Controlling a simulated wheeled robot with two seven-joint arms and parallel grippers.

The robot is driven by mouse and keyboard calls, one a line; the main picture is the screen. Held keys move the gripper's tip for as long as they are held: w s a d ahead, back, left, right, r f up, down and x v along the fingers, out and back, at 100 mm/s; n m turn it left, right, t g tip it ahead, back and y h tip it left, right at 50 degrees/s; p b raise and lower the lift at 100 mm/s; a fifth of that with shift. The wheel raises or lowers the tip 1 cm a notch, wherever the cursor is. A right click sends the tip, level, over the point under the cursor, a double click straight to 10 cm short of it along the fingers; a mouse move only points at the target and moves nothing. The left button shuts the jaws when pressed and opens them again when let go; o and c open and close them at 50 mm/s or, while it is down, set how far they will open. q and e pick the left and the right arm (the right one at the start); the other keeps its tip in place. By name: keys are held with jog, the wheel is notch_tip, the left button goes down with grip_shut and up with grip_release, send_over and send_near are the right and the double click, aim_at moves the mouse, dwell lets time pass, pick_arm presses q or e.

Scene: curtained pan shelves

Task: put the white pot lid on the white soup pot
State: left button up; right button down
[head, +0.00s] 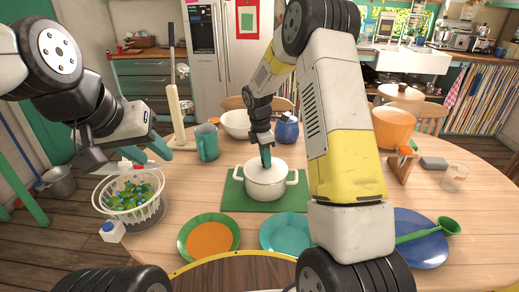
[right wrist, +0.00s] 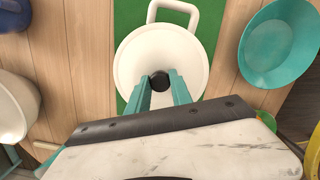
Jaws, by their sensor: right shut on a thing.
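The white soup pot (head: 265,187) stands on a green mat (head: 236,203) in the middle of the table, its side handles showing. The white pot lid (head: 258,168) lies level over the pot's mouth and appears to rest on the rim; a small gap cannot be ruled out. In the right wrist view the lid (right wrist: 135,60) hides the pot's mouth, and a pot handle (right wrist: 172,10) sticks out beyond it. My right gripper (head: 267,164) is shut on the lid's dark knob (right wrist: 160,81). My left gripper (head: 170,160) is open and empty above the table's left side.
A white basket (head: 106,197) with greens stands at the left below my left gripper. A teal mug (head: 207,143), white bowl (head: 236,123) and blue jar (head: 287,131) stand behind the pot. Plates, including a green one (head: 184,240), lie in front. An orange pot (head: 393,127) stands at right.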

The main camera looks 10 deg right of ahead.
jog(key=shift+f, duration=0.15)
jog(key=c, duration=1.1)
grip_release()
jog(key=shift+o, duration=0.2)
jog(key=shift+a+r, duration=0.25)
jog(key=shift+r, duration=1.7)
jog(key=shift+a+r, duration=0.2)
jog(key=shift+r, duration=1.7)
